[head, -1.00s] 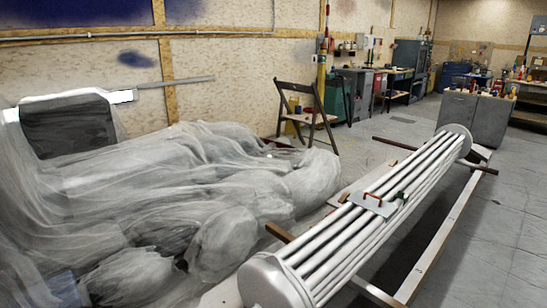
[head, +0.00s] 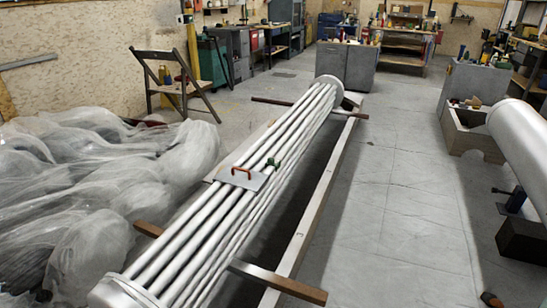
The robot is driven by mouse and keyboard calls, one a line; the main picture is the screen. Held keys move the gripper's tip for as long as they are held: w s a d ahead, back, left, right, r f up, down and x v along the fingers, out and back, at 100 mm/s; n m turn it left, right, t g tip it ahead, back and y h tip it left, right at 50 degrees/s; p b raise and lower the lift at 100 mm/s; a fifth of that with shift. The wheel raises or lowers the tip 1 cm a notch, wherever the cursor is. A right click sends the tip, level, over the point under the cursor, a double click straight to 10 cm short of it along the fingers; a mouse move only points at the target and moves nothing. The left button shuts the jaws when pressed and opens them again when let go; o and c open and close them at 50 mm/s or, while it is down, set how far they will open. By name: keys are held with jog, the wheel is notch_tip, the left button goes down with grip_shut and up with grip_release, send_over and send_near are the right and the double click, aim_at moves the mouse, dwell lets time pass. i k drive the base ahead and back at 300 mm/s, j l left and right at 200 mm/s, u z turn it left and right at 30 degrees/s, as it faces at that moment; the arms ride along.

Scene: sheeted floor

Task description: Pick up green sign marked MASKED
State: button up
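A small dark green object (head: 273,163) sits on the bundle of silver tubes (head: 215,205), just right of a flat grey plate (head: 236,181) with an orange-brown handle (head: 241,171). It is too small to tell whether it is a sign, and no lettering can be read on it. No sign clearly marked MASKED shows in the head view. My gripper is not in view.
Plastic-draped shapes (head: 90,180) fill the left. A wooden folding chair (head: 175,82) stands behind them. Beams (head: 318,215) lie under the tubes. Grey floor (head: 410,190) is open right of them, up to a large silver cylinder (head: 525,150). Cabinets (head: 345,65) stand at the back.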

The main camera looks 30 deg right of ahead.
aim_at(276, 162)
jog(key=i+l, duration=0.15)
jog(key=l, duration=0.4)
jog(key=i+l, duration=0.2)
jog(key=l, duration=0.35)
jog(key=i+l, duration=0.15)
jog(key=l, duration=0.45)
jog(key=i+l, duration=0.2)
jog(key=l, duration=0.35)
jog(key=i+l, duration=0.15)
jog(key=l, duration=0.4)
jog(key=i+l, duration=0.15)
jog(key=l, duration=0.4)
jog(key=i+l, duration=0.2)
jog(key=l, duration=0.35)
jog(key=i+l, duration=0.15)
jog(key=l, duration=0.45)
